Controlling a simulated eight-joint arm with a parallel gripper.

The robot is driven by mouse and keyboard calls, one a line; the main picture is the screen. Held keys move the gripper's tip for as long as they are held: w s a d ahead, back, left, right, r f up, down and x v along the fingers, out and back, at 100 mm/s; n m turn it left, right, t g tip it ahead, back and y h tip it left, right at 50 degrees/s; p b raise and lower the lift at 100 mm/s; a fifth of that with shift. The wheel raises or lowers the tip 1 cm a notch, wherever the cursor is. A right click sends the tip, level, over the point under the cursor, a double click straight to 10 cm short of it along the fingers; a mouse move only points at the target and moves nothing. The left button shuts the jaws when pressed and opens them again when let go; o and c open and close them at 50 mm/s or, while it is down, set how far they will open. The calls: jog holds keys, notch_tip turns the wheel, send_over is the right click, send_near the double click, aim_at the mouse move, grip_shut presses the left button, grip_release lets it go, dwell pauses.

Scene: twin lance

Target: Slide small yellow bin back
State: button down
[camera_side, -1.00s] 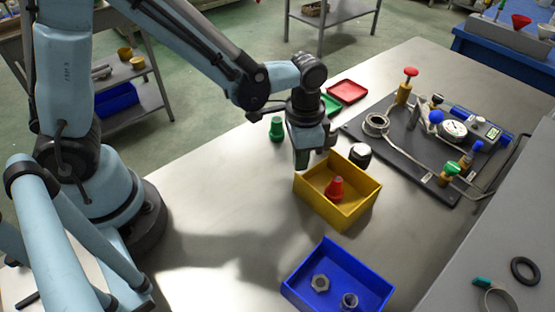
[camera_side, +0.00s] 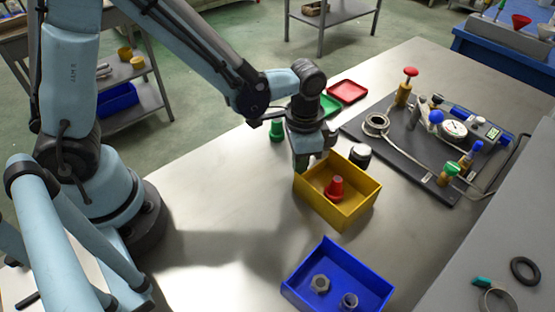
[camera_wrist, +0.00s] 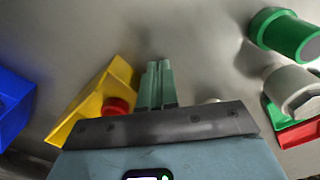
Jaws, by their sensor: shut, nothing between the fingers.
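The small yellow bin (camera_side: 345,213) stands on the steel table in the side view, with a red part (camera_side: 334,189) inside it. In the wrist view the yellow bin (camera_wrist: 92,103) is left of the fingers, with the red part (camera_wrist: 116,106) at its edge. My gripper (camera_side: 302,164) is at the bin's upper-left corner in the side view. Its fingers show side by side and shut in the wrist view (camera_wrist: 157,68), with nothing between them. I cannot tell whether they touch the bin wall.
A blue bin (camera_side: 330,288) with metal parts stands in front. A green part (camera_side: 276,130), a black-and-white cap (camera_side: 360,155), a red tray (camera_side: 347,91) and a green tray (camera_side: 329,104) are behind. A dark plate with valves and a gauge (camera_side: 453,129) is at right. The table's left side is clear.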

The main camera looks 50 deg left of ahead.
aim_at(322, 188)
jog(key=shift+f, duration=0.15)
dwell(0.3)
jog(key=shift+r, duration=0.25)
jog(key=shift+d, duration=0.1)
dwell(0.3)
jog(key=shift+d, duration=0.9)
jog(key=shift+d, duration=0.15)
jog(key=shift+w+d, duration=0.1)
jog(key=shift+d, duration=0.75)
jog(key=shift+w+d, duration=0.1)
jog(key=shift+d, duration=0.9)
jog(key=shift+d, duration=0.1)
